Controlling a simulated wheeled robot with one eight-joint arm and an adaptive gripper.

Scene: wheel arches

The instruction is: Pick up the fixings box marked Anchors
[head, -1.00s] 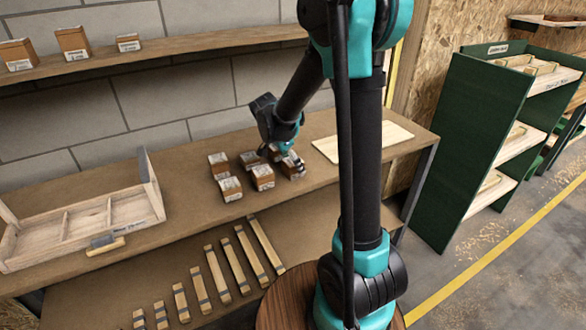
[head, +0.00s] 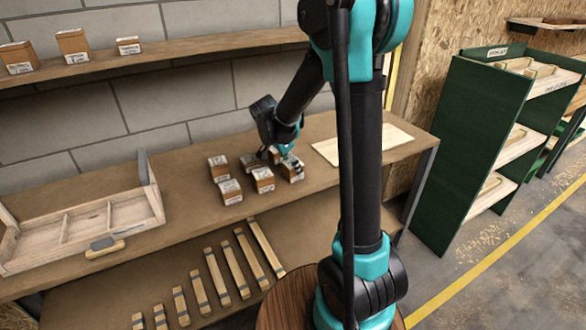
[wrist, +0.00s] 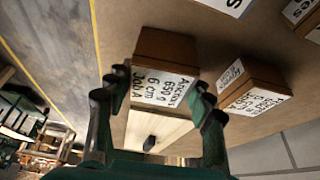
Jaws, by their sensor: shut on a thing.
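The fixings box marked Anchors (wrist: 164,62) is a brown box with a white label in the wrist view. The label also reads 650 g, 6 cm and Job A. My gripper (wrist: 161,86) has a finger on each side of this box and is shut on it. In the head view the box (head: 291,174) is the front right one of a group on the bench, and my gripper (head: 289,162) is over it from above. I cannot tell any gap between box and bench.
Another labelled box (wrist: 250,88) stands close beside it, towards the wall. Several similar boxes, such as this one (head: 263,180), stand to the left on the bench (head: 180,190). A pale board (head: 362,145) lies to the right. A wooden tray (head: 80,235) sits far left.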

